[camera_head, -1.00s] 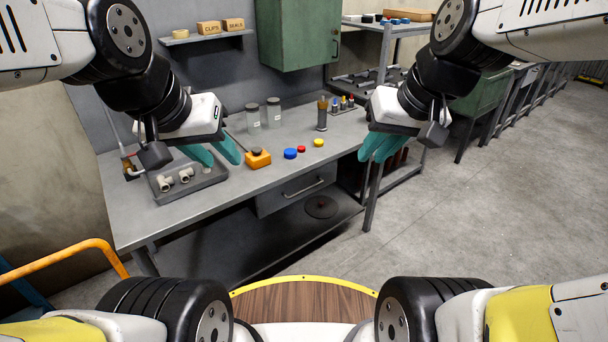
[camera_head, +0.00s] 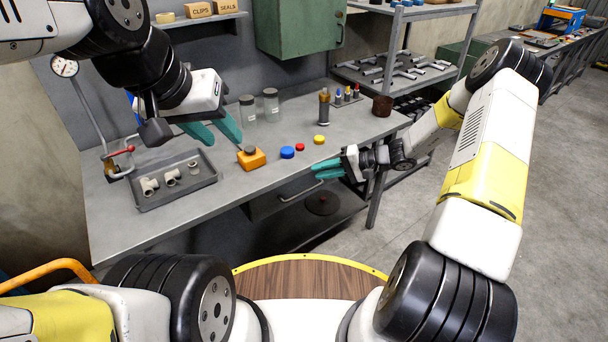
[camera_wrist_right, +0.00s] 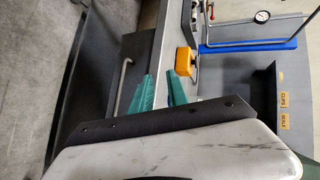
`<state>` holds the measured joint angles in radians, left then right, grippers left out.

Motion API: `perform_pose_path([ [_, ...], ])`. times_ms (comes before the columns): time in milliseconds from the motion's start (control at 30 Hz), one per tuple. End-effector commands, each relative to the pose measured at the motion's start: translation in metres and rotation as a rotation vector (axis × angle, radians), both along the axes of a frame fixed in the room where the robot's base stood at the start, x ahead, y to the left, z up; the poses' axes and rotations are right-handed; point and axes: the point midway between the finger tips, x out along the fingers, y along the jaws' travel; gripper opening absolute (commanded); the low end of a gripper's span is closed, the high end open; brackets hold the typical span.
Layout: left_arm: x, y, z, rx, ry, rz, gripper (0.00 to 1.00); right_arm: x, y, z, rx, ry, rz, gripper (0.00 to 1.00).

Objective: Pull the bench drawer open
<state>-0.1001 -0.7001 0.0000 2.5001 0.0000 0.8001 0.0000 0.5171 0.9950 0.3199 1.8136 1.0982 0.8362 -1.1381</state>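The bench drawer (camera_head: 270,204) is a grey front under the bench top and looks shut. Its bar handle (camera_head: 300,190) runs along the front; in the right wrist view the handle (camera_wrist_right: 121,88) lies left of the fingers, apart from them. My right gripper (camera_head: 316,170) is open and empty, with teal fingers at the bench's front edge, up and to the right of the handle. Its spread fingers (camera_wrist_right: 160,76) also show in the right wrist view. My left gripper (camera_head: 225,142) is open and empty above the bench top, near the orange block.
The grey bench (camera_head: 150,228) carries a tray of pipe fittings (camera_head: 178,190), an orange block (camera_head: 251,158), coloured caps (camera_head: 288,152), jars (camera_head: 271,105) and a brown-topped bottle (camera_head: 324,107). A lower shelf (camera_head: 330,222) sits below the drawer. Floor to the right is free.

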Motion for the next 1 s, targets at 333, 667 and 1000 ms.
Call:
perform_pose_path([
  [333,0.0,0.0,0.0,0.0,0.0,0.0,0.36,0.027,-0.006,-0.126,0.236,0.028,-0.299,0.2],
  [667,0.0,0.0,0.0,0.0,0.0,0.0,0.36,0.039,0.009,-0.151,0.267,0.029,-0.359,0.2],
  [1000,0.0,0.0,0.0,0.0,0.0,0.0,0.36,0.065,0.051,-0.16,0.265,0.029,-0.358,0.2],
])
